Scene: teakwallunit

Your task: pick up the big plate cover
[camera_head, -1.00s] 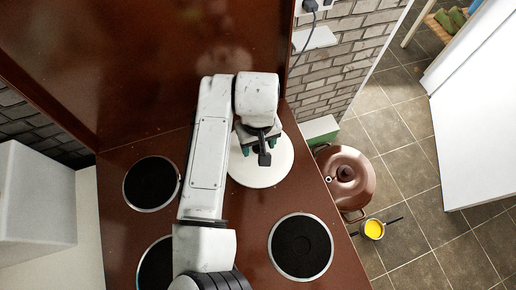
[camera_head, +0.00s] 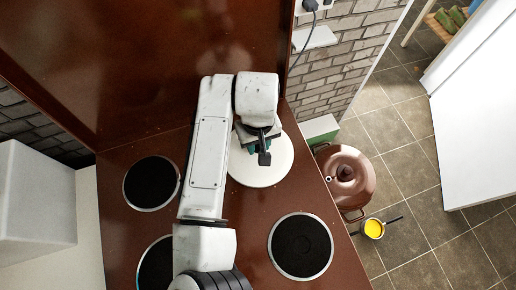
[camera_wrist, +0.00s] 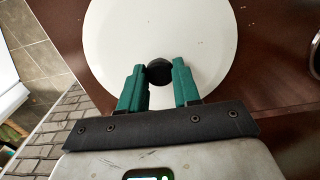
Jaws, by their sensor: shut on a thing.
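The big plate cover (camera_head: 262,172) is a round, off-white disc on the brown stove top, at the back right among the burners. It also shows in the wrist view (camera_wrist: 205,30), with a dark round knob (camera_wrist: 159,72) at its middle. My gripper (camera_head: 258,143) is over the cover in the head view, and my arm hides the cover's upper left part. In the wrist view my gripper's green fingers (camera_wrist: 160,80) stand on either side of the knob and are shut on it. I cannot tell whether the cover is lifted off the surface.
Black burners (camera_head: 301,247) lie in front and to the left on the stove top (camera_head: 240,262). A brown lidded pot (camera_head: 346,176) and a small pan with yellow contents (camera_head: 374,229) are to the right, past the edge. A brick wall (camera_head: 335,60) stands behind.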

